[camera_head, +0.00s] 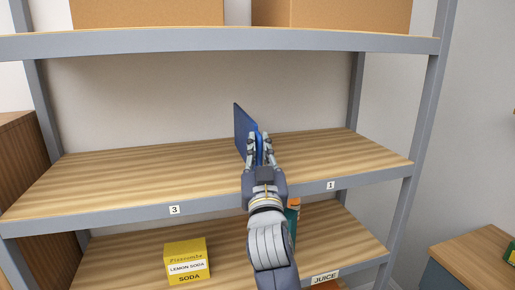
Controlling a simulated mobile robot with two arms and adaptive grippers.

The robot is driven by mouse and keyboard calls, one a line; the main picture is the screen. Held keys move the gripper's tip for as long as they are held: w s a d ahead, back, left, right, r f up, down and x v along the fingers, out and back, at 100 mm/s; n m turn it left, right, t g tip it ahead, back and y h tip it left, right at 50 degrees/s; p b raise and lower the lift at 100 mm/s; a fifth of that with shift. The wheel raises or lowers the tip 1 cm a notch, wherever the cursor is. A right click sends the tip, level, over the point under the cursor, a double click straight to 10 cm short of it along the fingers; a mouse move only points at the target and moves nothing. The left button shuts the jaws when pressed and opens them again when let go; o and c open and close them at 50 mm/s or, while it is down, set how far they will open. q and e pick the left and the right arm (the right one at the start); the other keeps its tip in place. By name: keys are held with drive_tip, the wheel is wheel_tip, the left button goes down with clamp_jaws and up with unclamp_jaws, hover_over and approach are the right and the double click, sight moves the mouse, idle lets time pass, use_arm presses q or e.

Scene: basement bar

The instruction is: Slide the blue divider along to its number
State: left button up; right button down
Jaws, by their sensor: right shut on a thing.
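The blue divider (243,130) stands upright on the middle wooden shelf (130,172), a little right of the shelf's centre. My right gripper (260,150) is shut on the divider's right side, and its fingers hide part of it. On the shelf's front edge, a label "3" (174,210) is to the left of the gripper and a label "1" (331,185) is to the right. My right arm covers the edge between them, so any label there is hidden. My left gripper is not in view.
The rest of the middle shelf is bare on both sides of the divider. Below, a yellow lemon soda box (187,261) stands on the lower shelf, with a JUICE label (325,278) on its edge. Cardboard boxes (330,14) sit on the top shelf (230,42).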

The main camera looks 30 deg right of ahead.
drive_tip(key=c, duration=1.7)
unclamp_jaws()
drive_tip(key=shift+w, duration=0.15)
drive_tip(key=shift+r, duration=0.15)
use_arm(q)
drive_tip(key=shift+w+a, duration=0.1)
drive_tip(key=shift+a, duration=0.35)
use_arm(e)
wheel_tip(320, 180, up, 10)
drive_tip(key=shift+f, duration=0.25)
